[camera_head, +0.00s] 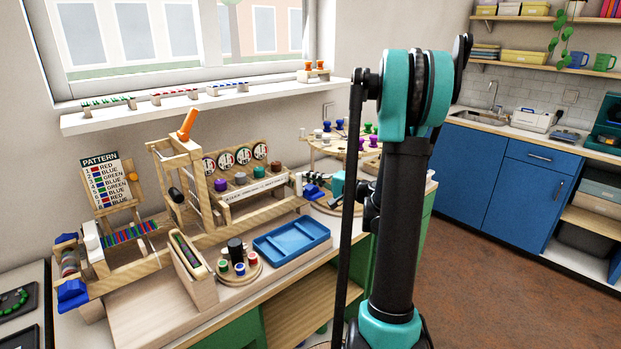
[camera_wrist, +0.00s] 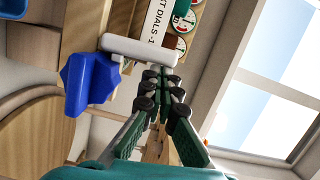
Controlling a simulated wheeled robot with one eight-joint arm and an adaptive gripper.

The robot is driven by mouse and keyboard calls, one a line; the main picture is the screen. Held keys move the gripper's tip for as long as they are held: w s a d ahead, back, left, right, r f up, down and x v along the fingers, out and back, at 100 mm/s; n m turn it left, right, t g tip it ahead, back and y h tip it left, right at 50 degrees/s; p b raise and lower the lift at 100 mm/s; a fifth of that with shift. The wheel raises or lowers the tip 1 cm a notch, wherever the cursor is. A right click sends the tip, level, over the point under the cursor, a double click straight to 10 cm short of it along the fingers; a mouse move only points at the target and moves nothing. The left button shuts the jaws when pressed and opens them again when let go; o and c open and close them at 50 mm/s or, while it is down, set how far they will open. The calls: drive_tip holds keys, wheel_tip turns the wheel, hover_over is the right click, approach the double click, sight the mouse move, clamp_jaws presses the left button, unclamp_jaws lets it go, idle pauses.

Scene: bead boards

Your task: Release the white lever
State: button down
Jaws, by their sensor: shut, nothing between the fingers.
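A white lever (camera_wrist: 138,49) lies across the top middle of the wrist view, beside a blue block (camera_wrist: 90,80). In the head view the white lever (camera_head: 299,184) is a small upright piece at the right end of the wooden bead frame, next to the blue block (camera_head: 313,191). My gripper (camera_wrist: 160,76) is shut and empty. Its fingertips are close to the lever's right part in the wrist view; I cannot tell whether they touch it. In the head view my gripper (camera_head: 326,179) is small and partly hidden by my arm.
A dial panel (camera_head: 235,158) stands behind the wooden frame. A second white piece (camera_head: 93,240) is at the frame's left end. A blue tray (camera_head: 291,240) and a round stand with coloured spools (camera_head: 239,268) are in front. A round peg stand (camera_head: 345,146) is behind my arm.

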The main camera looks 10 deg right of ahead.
sight(298, 181)
drive_tip(key=n, duration=0.1)
drive_tip(key=s+a+n, duration=0.1)
drive_tip(key=a+n+h, duration=0.1)
drive_tip(key=shift+s+a+r+n+g, duration=0.2)
drive_tip(key=shift+r+n+g, duration=0.1)
drive_tip(key=shift+n, duration=0.1)
drive_tip(key=n, duration=0.1)
drive_tip(key=a+n, duration=0.1)
drive_tip(key=s+a+n+h, duration=0.1)
drive_tip(key=shift+f, duration=0.3)
drive_tip(key=shift+d, duration=0.1)
